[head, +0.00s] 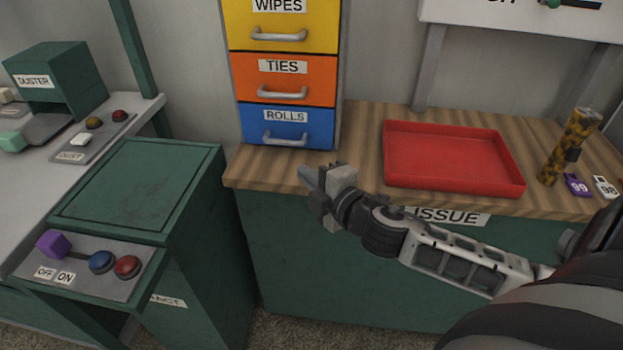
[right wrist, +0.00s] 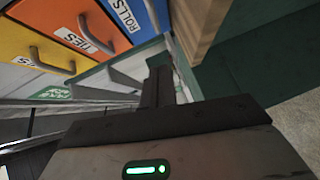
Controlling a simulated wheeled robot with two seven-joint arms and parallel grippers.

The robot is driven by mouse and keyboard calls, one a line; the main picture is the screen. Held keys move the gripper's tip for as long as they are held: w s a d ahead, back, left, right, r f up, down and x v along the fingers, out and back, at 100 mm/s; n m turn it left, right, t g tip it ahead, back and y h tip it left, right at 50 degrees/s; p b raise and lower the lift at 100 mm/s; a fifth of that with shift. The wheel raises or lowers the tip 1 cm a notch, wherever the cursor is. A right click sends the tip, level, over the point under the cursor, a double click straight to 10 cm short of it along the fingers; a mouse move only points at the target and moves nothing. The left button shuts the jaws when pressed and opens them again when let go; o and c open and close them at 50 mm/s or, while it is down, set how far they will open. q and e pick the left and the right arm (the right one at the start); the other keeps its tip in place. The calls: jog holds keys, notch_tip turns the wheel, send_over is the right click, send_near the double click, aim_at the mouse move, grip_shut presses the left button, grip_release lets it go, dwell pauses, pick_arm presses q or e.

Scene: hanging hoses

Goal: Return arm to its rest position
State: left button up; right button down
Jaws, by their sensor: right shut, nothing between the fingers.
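My right arm reaches in from the lower right in the head view. Its gripper (head: 312,180) is shut and empty, in front of the wooden counter's front edge, a little below the blue ROLLS drawer. In the right wrist view the shut fingers (right wrist: 157,88) point toward the gap beside the counter, with nothing between them. My left gripper is not in either view.
The wooden counter (head: 361,140) carries a drawer stack with a blue ROLLS drawer (head: 287,126), a red tray (head: 452,180) and a speckled cylinder (head: 570,146). A green cabinet (head: 140,185) and a button panel (head: 88,268) stand at left.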

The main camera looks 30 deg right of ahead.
jog(key=shift+s, duration=0.4)
jog(key=s+a+f+m+g+y, duration=0.1)
jog(key=s+a+f+m+g, duration=0.2)
jog(key=s+a+f+m, duration=0.3)
jog(key=s+a+f+m+g+y, duration=0.1)
jog(key=s+a+f+m+g, duration=0.2)
jog(key=f, duration=0.9)
jog(key=s+a+m, duration=0.3)
jog(key=s+m, duration=0.2)
jog(key=s, duration=0.1)
jog(key=shift+s+a, duration=0.15)
jog(key=shift+a, duration=0.2)
jog(key=shift+f, duration=0.1)
